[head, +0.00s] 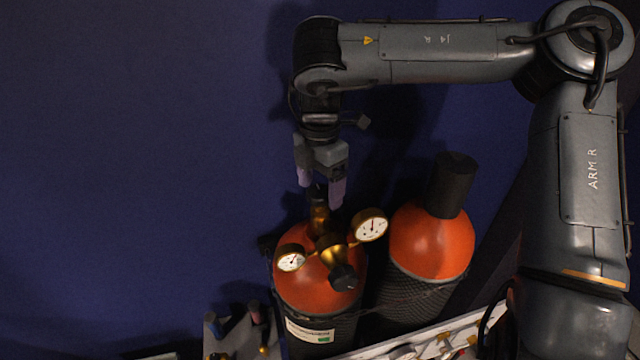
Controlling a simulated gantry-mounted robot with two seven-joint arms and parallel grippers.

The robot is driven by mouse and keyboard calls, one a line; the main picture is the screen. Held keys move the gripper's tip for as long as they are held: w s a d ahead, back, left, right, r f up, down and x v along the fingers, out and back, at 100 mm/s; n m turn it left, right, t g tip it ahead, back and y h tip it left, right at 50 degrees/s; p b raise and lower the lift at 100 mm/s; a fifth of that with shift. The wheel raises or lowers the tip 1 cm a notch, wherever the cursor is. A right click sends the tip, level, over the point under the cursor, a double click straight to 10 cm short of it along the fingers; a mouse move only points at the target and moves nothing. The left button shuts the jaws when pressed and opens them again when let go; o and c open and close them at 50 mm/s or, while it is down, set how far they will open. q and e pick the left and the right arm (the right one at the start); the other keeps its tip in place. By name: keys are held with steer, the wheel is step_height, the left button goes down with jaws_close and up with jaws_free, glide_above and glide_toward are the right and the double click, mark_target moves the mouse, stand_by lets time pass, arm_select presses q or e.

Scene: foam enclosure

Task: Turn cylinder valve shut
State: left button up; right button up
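An orange-topped gas cylinder (293,280) stands in the lower middle of the head view. A brass valve and regulator (333,252) with two round gauges sit on top of it. A dark knob (317,192) tops the upper end of the brass stem, and another black knob (343,277) faces the front. My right gripper (322,191) reaches down from above, its two purple fingers apart at either side of the upper knob. I cannot tell whether the fingers touch the knob. My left gripper is not in view.
A second orange cylinder (432,245) with a black cap (451,185) stands close on the right. A pale panel (400,345) with brass fittings lies at the front. A grey holder (228,335) with handled tools is at the lower left. The blue area further left is clear.

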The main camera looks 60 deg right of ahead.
mark_target(320, 191)
step_height(320, 191, up, 11)
steer(key=shift+p, duration=0.4)
stand_by(0.4)
steer(key=shift+f, duration=0.1)
